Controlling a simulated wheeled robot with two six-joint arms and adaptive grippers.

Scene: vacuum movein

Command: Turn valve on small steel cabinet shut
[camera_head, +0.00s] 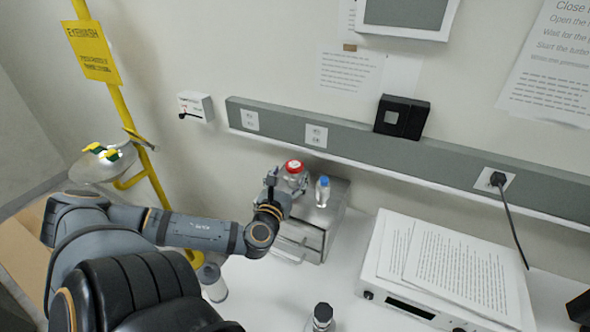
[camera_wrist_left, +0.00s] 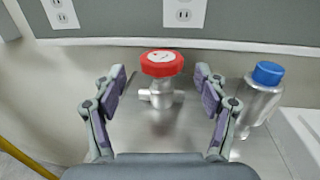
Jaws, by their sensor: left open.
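The valve has a red round knob (camera_head: 293,166) on a metal body. It stands on top of the small steel cabinet (camera_head: 325,225) against the wall. In the left wrist view the knob (camera_wrist_left: 161,63) is ahead, between the lines of my fingers, with its steel stub pipes below it. My left gripper (camera_wrist_left: 160,82) is open, one finger on each side of the valve, with visible gaps to both. In the head view my left gripper (camera_head: 273,178) is at the cabinet's left, close to the valve and partly covering it. My right gripper is not in view.
A white instrument (camera_head: 375,262) with papers is to the right. A yellow eyewash post (camera_head: 140,140) is at left.

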